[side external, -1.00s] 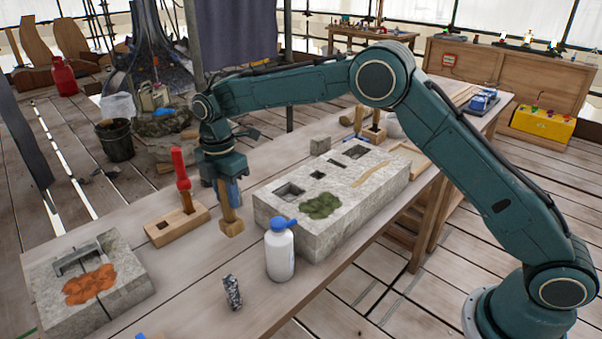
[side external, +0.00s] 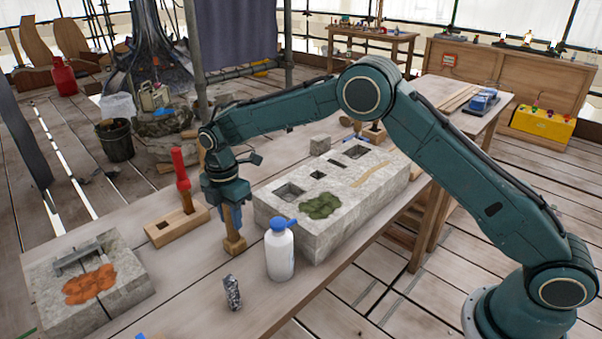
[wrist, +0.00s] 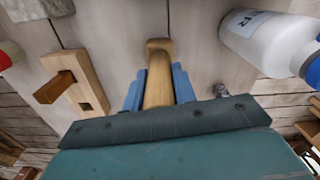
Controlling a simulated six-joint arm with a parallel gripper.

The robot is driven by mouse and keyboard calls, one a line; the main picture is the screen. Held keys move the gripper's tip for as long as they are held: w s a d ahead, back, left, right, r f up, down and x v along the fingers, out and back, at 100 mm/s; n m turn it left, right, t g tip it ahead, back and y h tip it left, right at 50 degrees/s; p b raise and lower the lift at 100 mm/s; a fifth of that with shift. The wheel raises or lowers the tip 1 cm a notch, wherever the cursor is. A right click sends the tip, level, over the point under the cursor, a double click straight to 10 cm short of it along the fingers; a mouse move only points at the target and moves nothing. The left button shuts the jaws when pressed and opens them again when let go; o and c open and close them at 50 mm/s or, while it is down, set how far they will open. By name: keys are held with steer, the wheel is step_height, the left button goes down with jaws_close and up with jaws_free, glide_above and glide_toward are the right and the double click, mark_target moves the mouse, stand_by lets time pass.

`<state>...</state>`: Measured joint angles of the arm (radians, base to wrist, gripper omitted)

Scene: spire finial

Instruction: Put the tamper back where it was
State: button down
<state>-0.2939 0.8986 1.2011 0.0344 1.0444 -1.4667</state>
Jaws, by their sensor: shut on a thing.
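My gripper (side external: 231,215) is shut on the wooden tamper (side external: 235,244) and holds it nearly upright, head down, just above or on the bench; I cannot tell whether it touches. The wrist view shows the tamper's handle (wrist: 158,86) between my blue fingers (wrist: 159,92). To the left of my gripper lies a wooden holder (side external: 164,234) with an empty square hole near its left end. A red-handled tool (side external: 181,166) stands in the holder's other hole. In the wrist view the holder (wrist: 86,88) is left of the tamper, with its empty hole visible.
A white bottle with a blue cap (side external: 280,254) stands close to the right of the tamper. A large stone block (side external: 345,205) with recesses lies behind it. A smaller stone block (side external: 120,289) is at the front left. A small dark speckled object (side external: 232,292) stands in front.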

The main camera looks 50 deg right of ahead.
steer(key=shift+f, duration=0.1)
steer(key=c, duration=1.1)
jaws_free()
step_height(320, 180, up, 12)
steer(key=shift+a+f, duration=0.1)
steer(key=shift+a, duration=0.05)
steer(key=shift+r, duration=0.25)
